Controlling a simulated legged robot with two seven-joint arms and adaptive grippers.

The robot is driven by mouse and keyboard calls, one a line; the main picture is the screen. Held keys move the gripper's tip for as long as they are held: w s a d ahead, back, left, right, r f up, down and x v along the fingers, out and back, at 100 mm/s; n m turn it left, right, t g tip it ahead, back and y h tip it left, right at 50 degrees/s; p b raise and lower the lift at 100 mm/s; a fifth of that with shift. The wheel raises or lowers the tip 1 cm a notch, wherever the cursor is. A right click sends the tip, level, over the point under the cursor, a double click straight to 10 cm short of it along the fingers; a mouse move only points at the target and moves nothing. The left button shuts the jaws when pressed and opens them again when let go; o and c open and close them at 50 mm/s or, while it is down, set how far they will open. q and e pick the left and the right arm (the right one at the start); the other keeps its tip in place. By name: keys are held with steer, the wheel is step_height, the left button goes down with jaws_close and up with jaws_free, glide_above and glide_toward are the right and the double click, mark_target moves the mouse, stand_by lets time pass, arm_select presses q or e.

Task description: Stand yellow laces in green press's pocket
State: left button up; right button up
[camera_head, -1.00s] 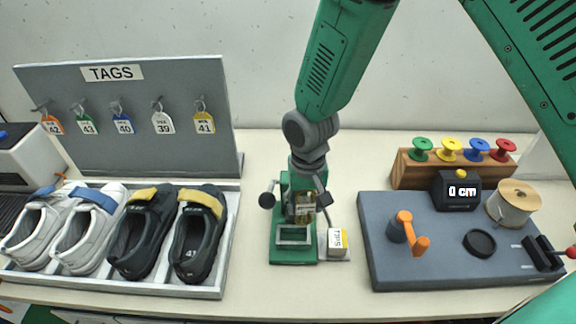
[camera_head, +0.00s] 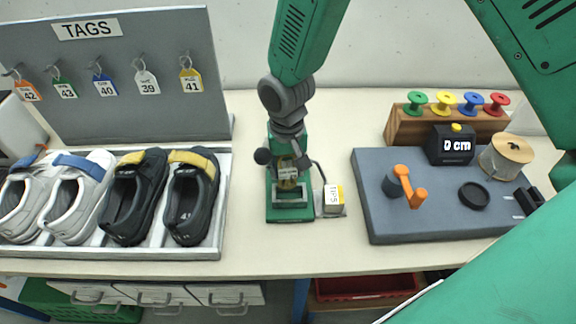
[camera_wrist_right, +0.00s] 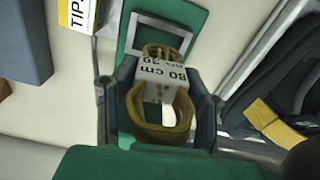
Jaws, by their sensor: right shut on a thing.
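The yellow laces (camera_head: 288,174), a looped bundle with a white "80 cm" band, are held by my right gripper (camera_head: 285,162). In the right wrist view the laces (camera_wrist_right: 162,112) sit between the two fingers of this gripper (camera_wrist_right: 157,108). The green press (camera_head: 290,214) stands on the bench below. Its pocket, a pale rectangular frame (camera_head: 292,204), is just in front of and below the laces in the head view. Whether the laces touch the pocket, I cannot tell. The gripper hides the press's upper part. My left gripper is not in view.
A TIPS box (camera_head: 333,200) stands close to the right of the press. A shoe tray (camera_head: 110,252) is on the left, under the TAGS board (camera_head: 130,85). A grey work mat (camera_head: 400,230) with an orange-handled tool (camera_head: 406,188) lies on the right.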

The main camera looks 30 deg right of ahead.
mark_target(289, 181)
steer(key=shift+s+a+f+b, duration=0.1)
steer(key=shift+s+f+b, duration=0.05)
steer(key=shift+f+b, duration=0.5)
steer(key=shift+d+f+b, duration=0.2)
steer(key=shift+d+f, duration=0.05)
steer(key=shift+f, duration=0.5)
steer(key=shift+d+f+b, duration=0.2)
steer(key=shift+f, duration=0.8)
steer(key=shift+a, duration=0.15)
steer(key=shift+a, duration=0.15)
steer(key=o, duration=0.9)
steer(key=shift+o, duration=0.8)
